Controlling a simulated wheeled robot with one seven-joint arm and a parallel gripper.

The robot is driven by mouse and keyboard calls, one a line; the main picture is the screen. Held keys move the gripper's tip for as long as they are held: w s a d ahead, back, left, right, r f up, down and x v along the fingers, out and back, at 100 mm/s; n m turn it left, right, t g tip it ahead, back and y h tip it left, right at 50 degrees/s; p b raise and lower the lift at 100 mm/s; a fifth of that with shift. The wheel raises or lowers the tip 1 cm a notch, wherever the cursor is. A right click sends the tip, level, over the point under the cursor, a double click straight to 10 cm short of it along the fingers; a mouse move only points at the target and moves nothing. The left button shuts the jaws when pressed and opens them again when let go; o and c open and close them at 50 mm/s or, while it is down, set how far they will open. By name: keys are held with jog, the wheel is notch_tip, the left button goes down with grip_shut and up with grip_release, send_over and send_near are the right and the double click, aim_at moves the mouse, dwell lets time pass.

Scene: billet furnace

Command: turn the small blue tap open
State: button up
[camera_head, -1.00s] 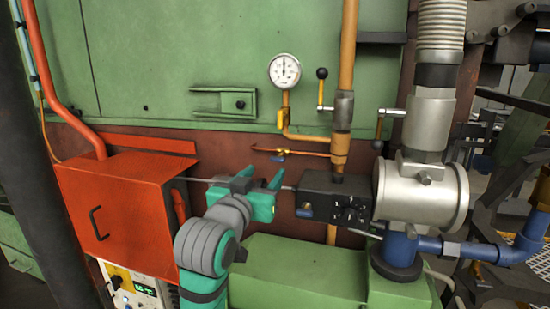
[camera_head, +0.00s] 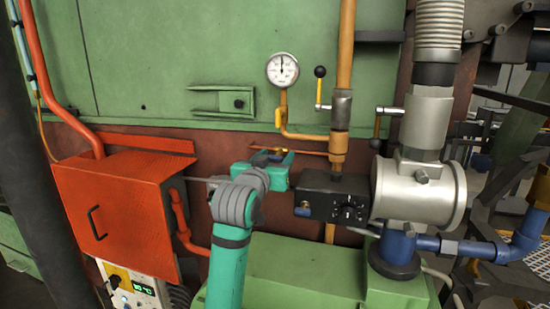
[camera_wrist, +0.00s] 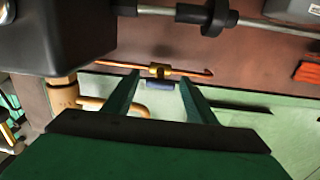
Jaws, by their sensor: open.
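The small blue tap has a brass body (camera_wrist: 157,71) and a short blue handle (camera_wrist: 160,85) on a thin copper pipe (camera_wrist: 115,65). In the wrist view the handle lies across the pointing direction of my gripper (camera_wrist: 160,90), between the two open fingers and near their tips. I cannot tell whether either finger touches it. In the head view my gripper (camera_head: 272,157) is up at the thin pipe. Only a bit of the tap's brass (camera_head: 280,150) shows there, and the blue handle is hidden behind the gripper.
A black box (camera_head: 335,198) with knobs joins a silver cylinder (camera_head: 422,190) on the right. A thin rod runs close by my wrist. An orange box (camera_head: 115,215) stands left. A pressure gauge (camera_head: 282,69) and a black-knobbed lever (camera_head: 320,72) are above.

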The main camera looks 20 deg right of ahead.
jog(key=c, duration=1.1)
jog(key=shift+n, duration=0.3)
jog(key=n, duration=0.2)
jog(key=shift+n, duration=0.3)
jog(key=n, duration=1)
jog(key=shift+w+a+f, duration=0.1)
jog(key=shift+a+f, duration=0.05)
jog(key=shift+f+n, duration=0.1)
jog(key=shift+n, duration=2.2)
